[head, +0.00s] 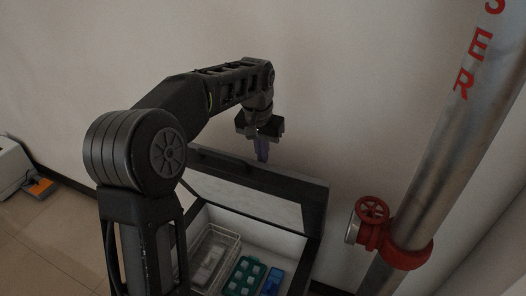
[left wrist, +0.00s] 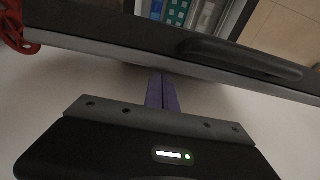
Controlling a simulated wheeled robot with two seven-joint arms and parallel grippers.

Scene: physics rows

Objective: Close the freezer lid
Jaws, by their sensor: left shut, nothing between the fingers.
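The freezer lid (head: 300,210) stands raised, tilted up at the back of the freezer (head: 308,262). The freezer's inside is exposed below it. My left gripper (head: 262,158) is shut and empty, pointing down behind the lid's top edge, between the lid and the wall. In the left wrist view, the purple fingers (left wrist: 162,92) are together beside the lid's edge (left wrist: 110,45), and the lid's dark handle (left wrist: 240,58) shows to the right. I cannot tell whether the fingers touch the lid. My right gripper is not in view.
Inside the freezer are a white wire basket (head: 213,255), a teal tray (head: 243,275) and a blue item (head: 271,281). A metal pipe (head: 460,130) with a red valve wheel (head: 371,210) stands at the right. A wall is close behind the lid.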

